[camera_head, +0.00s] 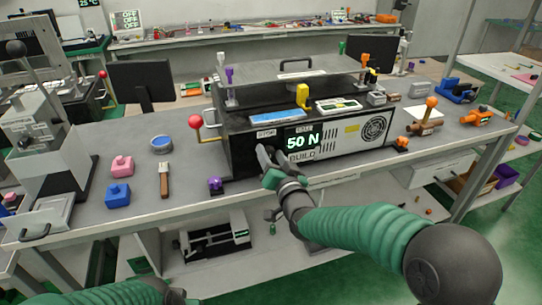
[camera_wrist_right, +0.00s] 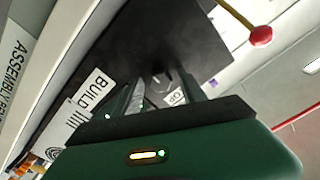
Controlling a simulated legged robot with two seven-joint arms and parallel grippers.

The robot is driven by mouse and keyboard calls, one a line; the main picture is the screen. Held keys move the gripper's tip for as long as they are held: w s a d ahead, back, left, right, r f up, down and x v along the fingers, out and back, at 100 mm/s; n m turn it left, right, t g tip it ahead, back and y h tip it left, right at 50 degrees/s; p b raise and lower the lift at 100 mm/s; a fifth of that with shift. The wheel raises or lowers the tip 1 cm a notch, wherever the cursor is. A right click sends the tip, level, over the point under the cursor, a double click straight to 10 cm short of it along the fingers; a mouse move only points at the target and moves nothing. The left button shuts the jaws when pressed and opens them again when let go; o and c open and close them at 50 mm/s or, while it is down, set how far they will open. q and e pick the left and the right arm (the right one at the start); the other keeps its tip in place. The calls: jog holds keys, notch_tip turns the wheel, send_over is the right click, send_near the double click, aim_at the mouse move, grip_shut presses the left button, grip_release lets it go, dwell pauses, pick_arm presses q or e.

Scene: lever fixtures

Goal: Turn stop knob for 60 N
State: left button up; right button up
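The machine's black front panel (camera_head: 243,158) has a lit display (camera_head: 302,142) that reads 50 N. A STOP label (camera_head: 266,133) is to the left of the display; part of it also shows in the right wrist view (camera_wrist_right: 178,97). My right gripper (camera_head: 267,154) is at the panel just below this label. Its two fingers (camera_wrist_right: 161,84) are apart, with a small dark part, seemingly the stop knob (camera_wrist_right: 159,74), at the gap between their tips. Contact with it cannot be made out.
A red-balled lever (camera_head: 196,122) sticks out at the machine's left side. A purple knob (camera_head: 214,184) is on the bench in front of it. A brush (camera_head: 164,180), a blue block (camera_head: 118,194) and a pink block (camera_head: 122,165) lie to the left. A BUILD label (camera_head: 302,155) is below the display.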

jog(key=p+v, duration=0.1)
jog(key=v, duration=1.5)
jog(key=shift+s, duration=0.4)
jog(key=shift+f, duration=0.1)
